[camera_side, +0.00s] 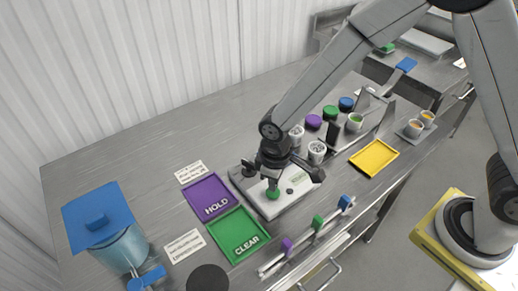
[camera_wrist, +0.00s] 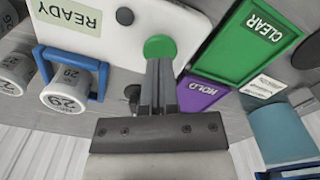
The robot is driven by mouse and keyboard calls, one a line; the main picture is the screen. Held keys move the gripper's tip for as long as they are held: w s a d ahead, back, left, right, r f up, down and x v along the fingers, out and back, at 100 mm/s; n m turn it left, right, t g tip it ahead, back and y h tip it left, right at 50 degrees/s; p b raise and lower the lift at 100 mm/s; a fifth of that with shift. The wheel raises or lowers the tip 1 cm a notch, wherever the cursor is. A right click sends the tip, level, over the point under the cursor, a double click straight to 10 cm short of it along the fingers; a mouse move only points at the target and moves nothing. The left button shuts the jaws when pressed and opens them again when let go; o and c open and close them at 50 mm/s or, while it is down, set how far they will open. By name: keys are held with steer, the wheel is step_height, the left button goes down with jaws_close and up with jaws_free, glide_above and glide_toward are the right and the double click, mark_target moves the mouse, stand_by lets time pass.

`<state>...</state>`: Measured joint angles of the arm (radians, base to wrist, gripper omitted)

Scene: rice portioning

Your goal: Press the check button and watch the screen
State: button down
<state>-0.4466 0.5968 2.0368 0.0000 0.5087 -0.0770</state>
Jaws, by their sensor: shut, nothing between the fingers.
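The check button (camera_wrist: 160,46) is a round green button on a white panel (camera_wrist: 130,75). It also shows in the side view (camera_side: 272,195), below my fingertips. The screen (camera_wrist: 78,16) on the same panel is pale green and reads READY, upside down in the wrist view. My gripper (camera_wrist: 158,64) is shut and empty, pointing down with its fingertips at the button's near edge. It also shows in the side view (camera_side: 272,186). I cannot tell whether the tips touch the button.
The purple HOLD tray (camera_side: 208,197) and green CLEAR tray (camera_side: 240,236) lie left of the panel. A yellow tray (camera_side: 374,158) lies to the right. Numbered cups (camera_wrist: 65,92) stand close by, one within a blue handle (camera_wrist: 72,60). A blue-lidded container (camera_side: 122,245) stands at the left.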

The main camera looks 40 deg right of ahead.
steer(key=shift+f, duration=0.9)
steer(key=shift+r, duration=0.1)
stand_by(0.3)
steer(key=shift+r, duration=2.95)
steer(key=s+d+r+m+t, duration=0.1)
steer(key=s+d+r+m, duration=0.1)
steer(key=d, duration=0.6)
steer(key=s+d+r+m+t, duration=0.1)
steer(key=s+d+m, duration=0.3)
steer(key=d, duration=0.5)
steer(key=shift+s+r+t, duration=0.3)
steer(key=shift+s+r, duration=0.4)
steer(key=shift+r, duration=0.15)
